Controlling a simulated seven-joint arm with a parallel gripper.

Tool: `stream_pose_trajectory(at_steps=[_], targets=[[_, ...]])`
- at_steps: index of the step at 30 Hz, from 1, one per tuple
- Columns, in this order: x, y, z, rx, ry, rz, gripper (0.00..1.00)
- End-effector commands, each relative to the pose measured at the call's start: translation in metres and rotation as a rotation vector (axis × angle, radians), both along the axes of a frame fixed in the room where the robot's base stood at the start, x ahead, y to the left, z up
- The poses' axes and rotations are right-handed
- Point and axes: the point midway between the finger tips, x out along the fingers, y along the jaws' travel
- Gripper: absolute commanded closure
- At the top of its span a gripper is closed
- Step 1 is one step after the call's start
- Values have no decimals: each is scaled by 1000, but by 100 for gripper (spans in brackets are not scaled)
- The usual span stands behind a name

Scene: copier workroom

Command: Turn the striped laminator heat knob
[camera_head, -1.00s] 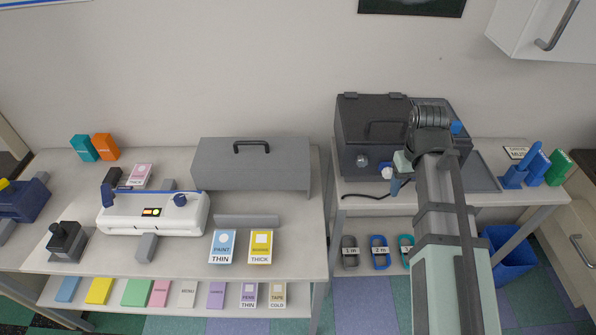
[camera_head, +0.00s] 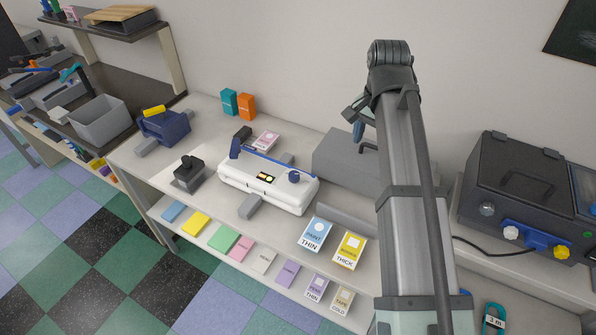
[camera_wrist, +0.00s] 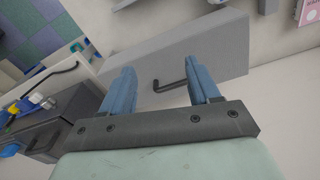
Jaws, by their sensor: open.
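A white machine (camera_head: 245,187), which looks like the laminator, sits on the left table in the head view.
A black machine (camera_head: 520,185) with a blue front bar stands on the right table. Thick and thin cards (camera_head: 348,250) lie in front of the grey case. A black joystick-like block (camera_head: 188,173) stands left of the white machine. My arm hides part of the case.

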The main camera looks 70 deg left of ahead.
Motion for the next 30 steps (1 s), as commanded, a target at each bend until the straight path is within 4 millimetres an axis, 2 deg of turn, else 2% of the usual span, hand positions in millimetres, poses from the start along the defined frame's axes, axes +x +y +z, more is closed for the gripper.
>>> stream_pose_trajectory(at_steps=[1,6,9,12,16,22,30], targets=[[-22,20,-2,-3,6,-21,39],[-87,61,-11,-11,21,-121,39],[-118,77,-15,-16,27,-169,39],[-141,87,-18,-20,30,-204,39],[-157,93,-21,-23,32,-230,39],[-161,93,-34,-25,33,-237,39],[-160,93,-79,-25,33,-236,39]])
